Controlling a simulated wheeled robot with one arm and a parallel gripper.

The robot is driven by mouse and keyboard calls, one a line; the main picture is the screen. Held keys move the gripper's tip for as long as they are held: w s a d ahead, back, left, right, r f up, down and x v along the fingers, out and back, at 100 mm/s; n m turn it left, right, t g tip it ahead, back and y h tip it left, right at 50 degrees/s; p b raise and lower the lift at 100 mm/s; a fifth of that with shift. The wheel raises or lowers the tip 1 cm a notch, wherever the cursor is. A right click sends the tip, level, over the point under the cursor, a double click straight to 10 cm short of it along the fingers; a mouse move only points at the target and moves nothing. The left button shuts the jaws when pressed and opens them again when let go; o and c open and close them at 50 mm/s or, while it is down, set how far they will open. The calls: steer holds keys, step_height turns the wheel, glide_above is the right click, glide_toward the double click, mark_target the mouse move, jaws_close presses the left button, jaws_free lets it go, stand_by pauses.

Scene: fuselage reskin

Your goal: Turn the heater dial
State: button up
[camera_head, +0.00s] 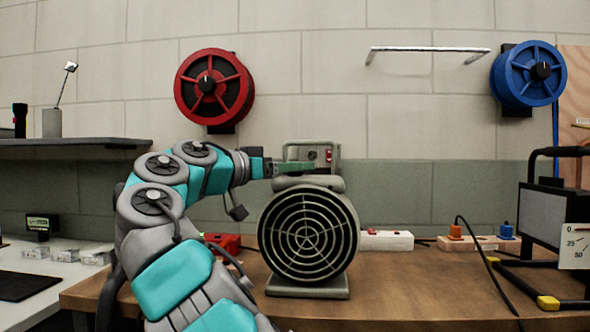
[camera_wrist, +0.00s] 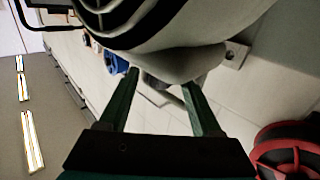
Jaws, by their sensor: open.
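The heater (camera_head: 308,240) is a grey-green unit with a round grille, standing on the wooden bench. A control box (camera_head: 296,152) sits on its top, with a red switch (camera_head: 328,156) and a small knob-like spot (camera_head: 312,155) that may be the dial; it is too small to be sure. My gripper (camera_head: 300,167) reaches in from the left at the height of the box's lower part. In the wrist view my gripper (camera_wrist: 160,80) is open, its fingertips close to the heater's grey housing (camera_wrist: 185,65). Contact cannot be told, and no dial shows clearly between the fingers.
A red reel (camera_head: 214,87) and a blue reel (camera_head: 527,74) hang on the wall. A white block (camera_head: 386,240), a power strip (camera_head: 480,243) and a black-framed lamp (camera_head: 541,212) stand right of the heater. A shelf (camera_head: 75,143) is at left.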

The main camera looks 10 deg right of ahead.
steer(key=shift+w+d, duration=0.15)
steer(key=shift+d, duration=0.2)
jaws_close()
stand_by(0.3)
